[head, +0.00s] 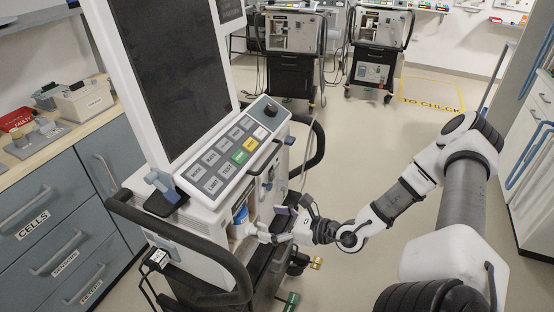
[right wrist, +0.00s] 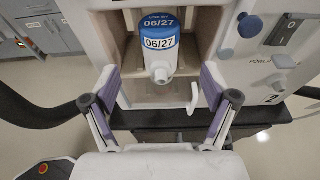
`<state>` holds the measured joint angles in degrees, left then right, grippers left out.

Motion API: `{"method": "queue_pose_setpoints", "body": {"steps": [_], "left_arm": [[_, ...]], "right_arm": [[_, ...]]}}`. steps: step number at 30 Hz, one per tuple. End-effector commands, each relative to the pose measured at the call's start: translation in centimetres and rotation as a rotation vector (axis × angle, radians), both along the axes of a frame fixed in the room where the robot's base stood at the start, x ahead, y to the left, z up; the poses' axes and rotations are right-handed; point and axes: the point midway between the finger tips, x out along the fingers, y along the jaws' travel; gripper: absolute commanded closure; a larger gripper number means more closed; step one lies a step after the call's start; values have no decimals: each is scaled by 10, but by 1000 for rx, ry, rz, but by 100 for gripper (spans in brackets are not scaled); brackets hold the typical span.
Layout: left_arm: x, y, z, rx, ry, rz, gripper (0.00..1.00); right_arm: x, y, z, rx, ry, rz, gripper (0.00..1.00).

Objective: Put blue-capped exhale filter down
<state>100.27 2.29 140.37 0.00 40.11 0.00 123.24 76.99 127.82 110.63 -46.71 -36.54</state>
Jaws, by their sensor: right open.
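The blue-capped exhale filter (right wrist: 160,45) stands upright in an open bay of the ventilator, with "06/27" on its blue cap and on its white label. A white spout points from its front toward my wrist camera. In the head view its blue cap (head: 240,214) shows in the side of the ventilator (head: 190,225). My right gripper (right wrist: 160,80) is open, its purple-padded fingers apart on either side in front of the bay. In the head view the right gripper (head: 262,230) reaches in from the right. I cannot tell whether it touches the filter. My left gripper is not in view.
A white hook (right wrist: 192,97) sits low at the bay's right. A blue knob (right wrist: 249,26) and a power switch (right wrist: 292,30) are right of the bay. Black handle bars flank the ventilator. A drawer counter (head: 60,220) stands at left; open floor lies behind my right arm.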

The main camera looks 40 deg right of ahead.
Motion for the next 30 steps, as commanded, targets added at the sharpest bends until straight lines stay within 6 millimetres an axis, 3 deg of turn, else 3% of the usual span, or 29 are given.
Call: {"method": "queue_pose_setpoints", "body": {"steps": [1,5,8,11,13,15,18,21,24,27,30], "left_arm": [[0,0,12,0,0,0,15],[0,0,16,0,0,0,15],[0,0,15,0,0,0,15],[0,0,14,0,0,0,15],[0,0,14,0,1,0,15],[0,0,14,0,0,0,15],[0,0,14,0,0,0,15],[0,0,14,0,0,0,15],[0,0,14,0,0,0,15],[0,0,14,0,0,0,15],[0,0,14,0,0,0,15]], "right_arm": [[-5,-3,8,2,1,-4,14],[-14,-1,5,-6,5,19,14],[-27,33,-3,-60,47,196,14],[-74,94,-28,-204,162,595,14],[-130,122,-56,-375,274,952,14],[-185,121,-83,-598,365,1302,14],[-225,91,-111,-974,387,1727,14],[-218,77,-128,-1348,219,2024,14],[-200,95,-137,-1592,-52,2160,14],[-192,117,-141,-1692,-251,2195,14],[-189,125,-142,-1716,-315,2194,14]]}}
